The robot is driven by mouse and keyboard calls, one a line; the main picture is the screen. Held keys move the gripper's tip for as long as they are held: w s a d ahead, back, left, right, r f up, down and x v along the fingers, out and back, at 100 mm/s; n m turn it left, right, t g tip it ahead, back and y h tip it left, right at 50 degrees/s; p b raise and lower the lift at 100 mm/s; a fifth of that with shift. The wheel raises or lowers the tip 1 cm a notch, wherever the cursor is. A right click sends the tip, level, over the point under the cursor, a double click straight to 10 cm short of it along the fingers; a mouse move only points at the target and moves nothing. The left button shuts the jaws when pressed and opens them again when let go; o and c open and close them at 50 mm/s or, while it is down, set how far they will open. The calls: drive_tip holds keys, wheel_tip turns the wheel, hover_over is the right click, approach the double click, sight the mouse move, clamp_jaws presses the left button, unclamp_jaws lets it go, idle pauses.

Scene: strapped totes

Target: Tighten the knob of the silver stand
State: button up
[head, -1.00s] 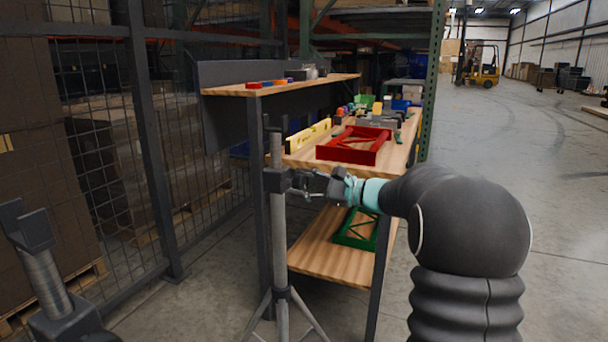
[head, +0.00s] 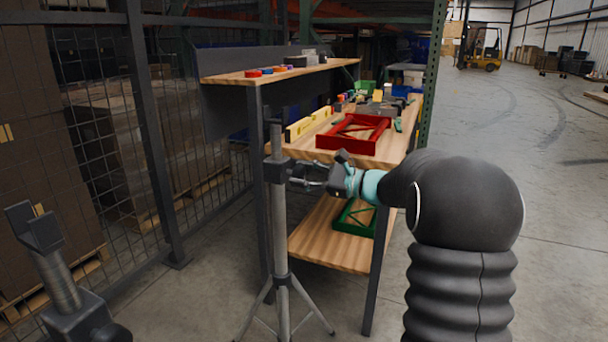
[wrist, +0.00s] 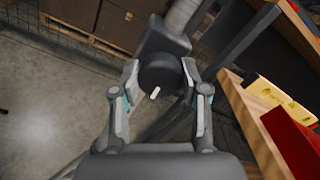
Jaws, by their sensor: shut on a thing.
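The silver stand (head: 279,225) is an upright grey tripod with a dark collar (head: 276,170) near its top. It stands just in front of the workbench's near post. The stand's black round knob (wrist: 160,74), with a white mark on its face, shows in the wrist view. My gripper (wrist: 159,88) has its two fingers on either side of this knob and is shut on it. In the head view my gripper (head: 300,175) reaches the collar from the right, and the knob is mostly hidden there.
A wire fence (head: 100,130) stands left. Open floor lies right.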

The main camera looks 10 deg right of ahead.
drive_tip(key=o, duration=1.1)
drive_tip(key=shift+a, duration=0.15)
drive_tip(key=shift+o, duration=0.2)
drive_tip(key=shift+s+d, duration=0.3)
drive_tip(key=shift+d, duration=0.25)
drive_tip(key=v, duration=1.1)
